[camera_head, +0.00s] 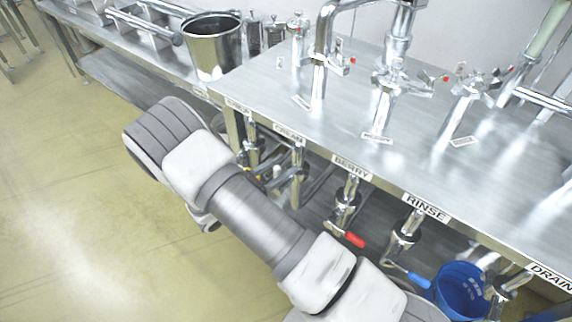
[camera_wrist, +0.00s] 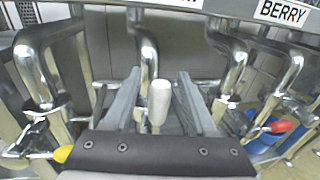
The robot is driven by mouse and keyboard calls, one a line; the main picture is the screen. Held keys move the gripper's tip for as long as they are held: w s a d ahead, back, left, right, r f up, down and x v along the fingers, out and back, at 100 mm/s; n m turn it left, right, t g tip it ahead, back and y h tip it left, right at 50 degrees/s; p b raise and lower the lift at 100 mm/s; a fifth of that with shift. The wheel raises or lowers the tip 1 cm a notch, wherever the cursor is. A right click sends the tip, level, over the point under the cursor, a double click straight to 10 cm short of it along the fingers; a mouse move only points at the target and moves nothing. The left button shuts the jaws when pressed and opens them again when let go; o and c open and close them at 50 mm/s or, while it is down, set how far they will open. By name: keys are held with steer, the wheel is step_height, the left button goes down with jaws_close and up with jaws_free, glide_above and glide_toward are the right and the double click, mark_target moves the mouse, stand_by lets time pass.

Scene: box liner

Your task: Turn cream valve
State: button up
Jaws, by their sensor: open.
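The CREAM label (camera_head: 290,133) sits on the bench's front edge, with a chrome pipe (camera_head: 298,158) hanging below it. In the wrist view, a white valve handle (camera_wrist: 159,100) stands between the two fingers of my gripper (camera_wrist: 159,76). The fingers are open, one on each side of the handle, with visible gaps. A curved chrome pipe (camera_wrist: 148,48) rises behind the handle. The label above it is mostly cut off. In the head view, my arm hides most of my gripper and the valve.
A yellow-tipped handle (camera_wrist: 63,154) is to the left. A red handle (camera_wrist: 280,126) is to the right, below the BERRY label (camera_wrist: 284,12). The RINSE valve has a blue handle (camera_head: 418,280) near a blue bucket (camera_head: 461,289). A steel pot (camera_head: 212,52) stands on the bench (camera_head: 340,118).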

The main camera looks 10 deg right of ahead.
steer(key=shift+x, duration=0.8)
jaws_close()
stand_by(0.9)
